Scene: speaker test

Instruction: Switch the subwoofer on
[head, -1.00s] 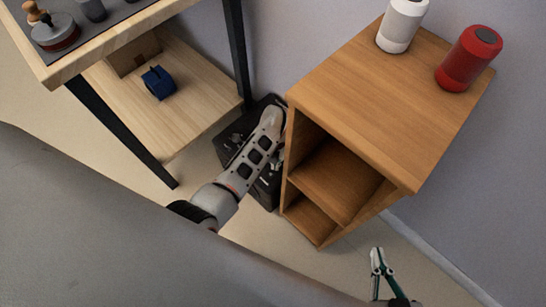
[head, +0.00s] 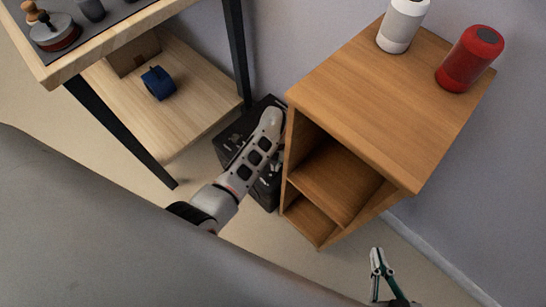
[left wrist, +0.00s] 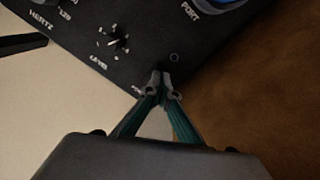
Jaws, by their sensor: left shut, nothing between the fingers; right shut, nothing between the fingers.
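The subwoofer (head: 232,133) is a black box on the floor between a shelf unit and a wooden cabinet, partly covered by my left arm. In the left wrist view its black panel (left wrist: 75,48) shows white lettering, a small dial (left wrist: 113,43), part of a blue-rimmed port (left wrist: 215,4) and a small dark ring (left wrist: 174,57). My left gripper (left wrist: 160,84) is shut and empty, its tips at the panel's lower edge, just below the ring. They cover some lettering; I cannot tell whether they touch. No power switch is clearly seen. My right gripper (head: 376,251) is shut and empty, low on the right.
The wooden cabinet (head: 375,100) stands close on the subwoofer's right, bearing a white speaker (head: 401,27) and a red speaker (head: 469,60). The shelf unit (head: 170,115) on the left holds a blue object (head: 158,83). Bare floor shows in front.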

